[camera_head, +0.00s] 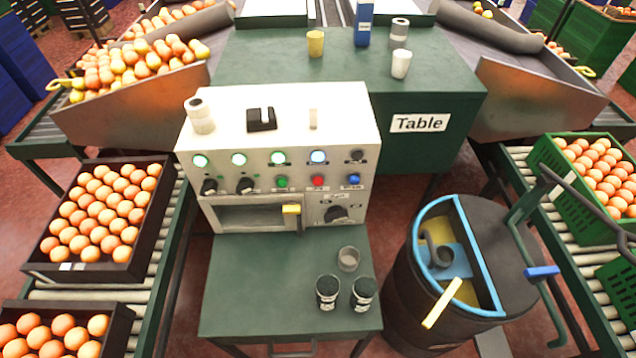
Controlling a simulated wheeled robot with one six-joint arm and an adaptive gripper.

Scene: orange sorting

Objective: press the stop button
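A cream control panel (345,210) stands at the middle of the view, facing me. Its lower button row holds a green button (282,182), a red button (318,181) and a blue button (353,180). Small labels sit under the buttons, too small to read for certain, so I cannot confirm which one is marked stop. Above them is a row of round lamps; the left ones glow green, one glows bluish white (318,157), and the rightmost is dark (357,156). Black knobs (245,186) sit left of the buttons. Nothing covers the buttons. My gripper is not in view.
A green side table (240,290) in front of the panel carries two dark jars (327,290) and a clear cup (348,258). A dark barrel (405,300) stands to the right. Orange crates (130,260) on roller conveyors flank both sides. A green table (430,155) stands behind.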

